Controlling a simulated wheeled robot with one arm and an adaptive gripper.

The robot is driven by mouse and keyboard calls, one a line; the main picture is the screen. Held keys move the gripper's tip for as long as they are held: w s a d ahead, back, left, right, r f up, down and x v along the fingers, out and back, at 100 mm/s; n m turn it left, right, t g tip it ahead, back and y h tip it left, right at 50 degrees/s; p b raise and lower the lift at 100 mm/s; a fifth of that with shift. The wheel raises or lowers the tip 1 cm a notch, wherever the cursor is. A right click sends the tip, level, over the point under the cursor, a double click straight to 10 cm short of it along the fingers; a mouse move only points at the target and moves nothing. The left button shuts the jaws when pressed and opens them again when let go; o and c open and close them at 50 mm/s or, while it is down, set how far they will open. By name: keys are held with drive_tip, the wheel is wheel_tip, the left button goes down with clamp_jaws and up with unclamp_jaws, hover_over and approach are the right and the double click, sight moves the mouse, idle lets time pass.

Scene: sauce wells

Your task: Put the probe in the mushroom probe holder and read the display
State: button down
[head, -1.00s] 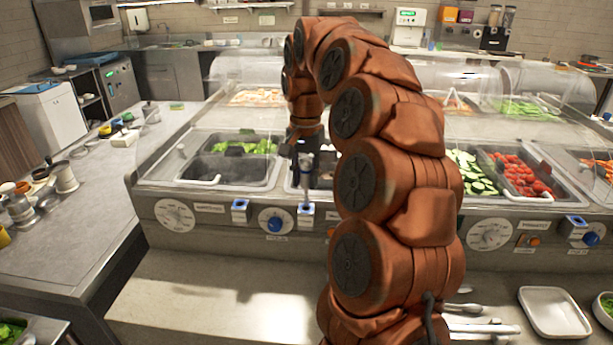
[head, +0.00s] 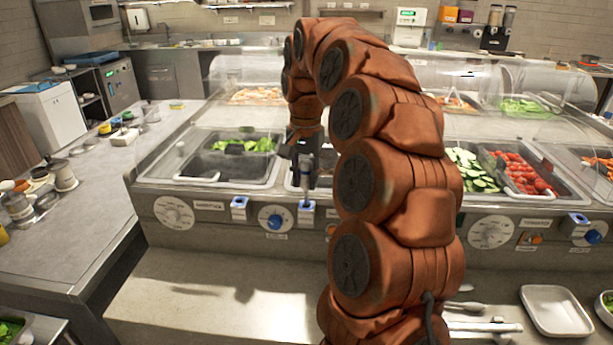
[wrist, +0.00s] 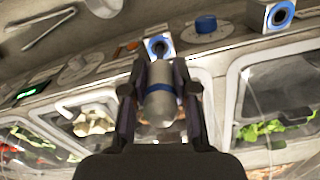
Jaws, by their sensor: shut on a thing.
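My gripper (head: 307,168) is shut on the probe (wrist: 158,108), a grey rounded body with a blue band, between the two dark fingers in the wrist view. In the head view the probe (head: 306,188) hangs roughly upright, its lower end over the blue-and-white holder (head: 306,212) on the counter's front panel. That holder also shows in the wrist view (wrist: 158,47), just beyond the probe. I cannot tell whether the tip is inside it. Mushrooms (wrist: 95,120) lie in the well beside it. A lit green display (wrist: 27,92) is at the left of the wrist view, too small to read.
Another holder (head: 239,209) and a blue knob (head: 276,219) sit left of the probe, and a third holder (head: 577,221) far right. A clear curved guard (head: 240,75) stands above the wells. My arm hides part of the panel. The left shelf front is clear.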

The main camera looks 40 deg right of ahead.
sight(305, 190)
drive_tip(key=shift+f+b, duration=1.4)
drive_tip(key=shift+f, duration=0.9)
idle(0.5)
drive_tip(key=c, duration=0.8)
unclamp_jaws()
drive_tip(key=shift+r, duration=0.15)
drive_tip(key=shift+r, duration=3.65)
